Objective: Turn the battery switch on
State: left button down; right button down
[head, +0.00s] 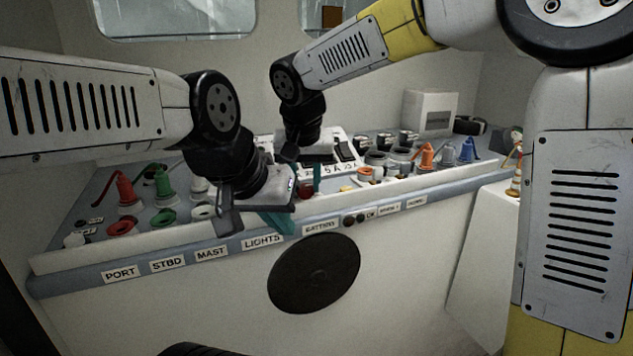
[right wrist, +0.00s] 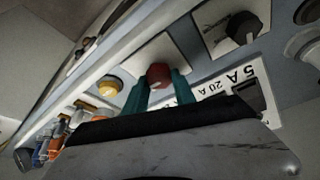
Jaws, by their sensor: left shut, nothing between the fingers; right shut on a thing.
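The battery switch is a red knob (head: 306,192) on the console's front part, above the BATTERY label (head: 320,227). In the right wrist view the red knob (right wrist: 158,76) sits between the two teal fingers of my right gripper (right wrist: 158,90), which is shut on it. In the head view my right gripper (head: 309,181) reaches down to the knob from behind, and its dark body hides part of the panel. My left gripper (head: 276,222) is shut and empty over the console's front edge by the LIGHTS label, left of the knob.
A breaker panel (head: 341,152) lies behind the knob. In the right wrist view a yellow button (right wrist: 109,87) and a black knob (right wrist: 243,30) flank it.

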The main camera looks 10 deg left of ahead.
jog(key=c, duration=1)
grip_release()
jog(key=shift+c, duration=0.2)
jog(key=shift+r, duration=0.15)
jog(key=v, duration=0.7)
jog(key=shift+r, duration=0.25)
jog(key=shift+s+d, duration=0.1)
jog(key=shift+s, duration=0.05)
